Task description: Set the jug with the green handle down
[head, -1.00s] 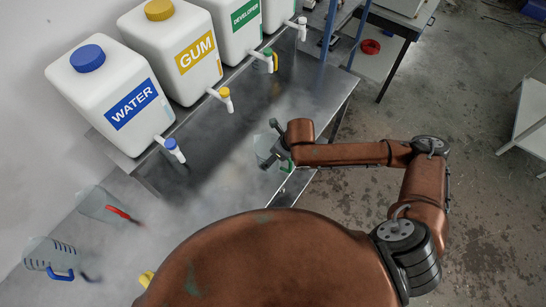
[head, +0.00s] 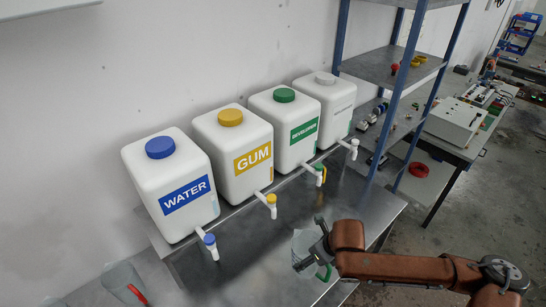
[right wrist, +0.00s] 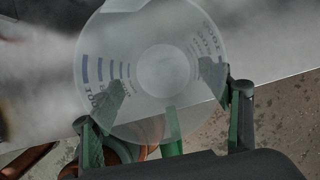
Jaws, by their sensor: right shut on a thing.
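The clear jug with the green handle (head: 303,243) is in my right gripper (head: 318,250), in front of the tanks, over the front part of the steel bench. I cannot tell if its base touches the bench. In the right wrist view the jug (right wrist: 150,60) shows as clear concentric circles with measuring marks. Its green handle (right wrist: 171,135) points down between the fingers of my right gripper (right wrist: 165,95), which is shut on the jug. The exact contact is partly hidden. My left gripper is not in view.
The steel bench (head: 240,255) carries a row of white tanks with taps, including WATER (head: 178,205), GUM (head: 245,180) and DEVELOPER (head: 296,150). A red-handled jug (head: 122,283) stands at lower left. Blue-post shelving (head: 410,100) rises at the right. The bench's front edge is near the gripper.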

